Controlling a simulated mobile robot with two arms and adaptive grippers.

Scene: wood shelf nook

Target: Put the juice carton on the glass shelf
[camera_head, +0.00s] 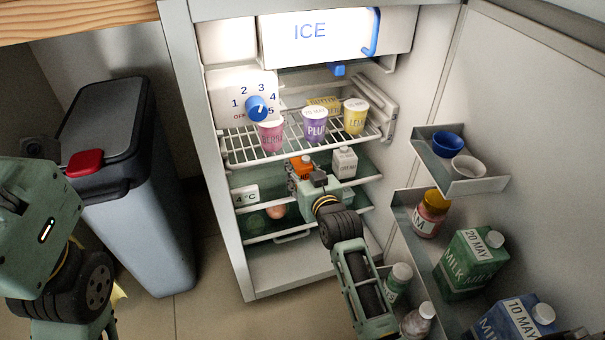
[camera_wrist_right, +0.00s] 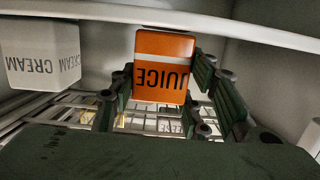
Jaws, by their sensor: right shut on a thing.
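The orange juice carton (camera_head: 300,166) is inside the open fridge, partly hidden by my right gripper. In the right wrist view the carton (camera_wrist_right: 164,66) appears upside down between the fingers. My right gripper (camera_head: 301,178) is shut on it. The carton is over the glass shelf (camera_head: 366,173), below the wire rack. I cannot tell whether its base touches the glass. A white cream carton (camera_head: 344,162) stands to its right and shows in the wrist view (camera_wrist_right: 40,55). Part of my left arm shows at the left edge of the head view; its fingers do not show.
Cups, including a purple one (camera_head: 315,124), stand on the wire rack (camera_head: 240,148) above. The open door at right carries bins (camera_head: 480,184) with bowls, a jar, and milk cartons (camera_head: 471,262). A lower shelf holds round items. A bin (camera_head: 150,210) stands left of the fridge.

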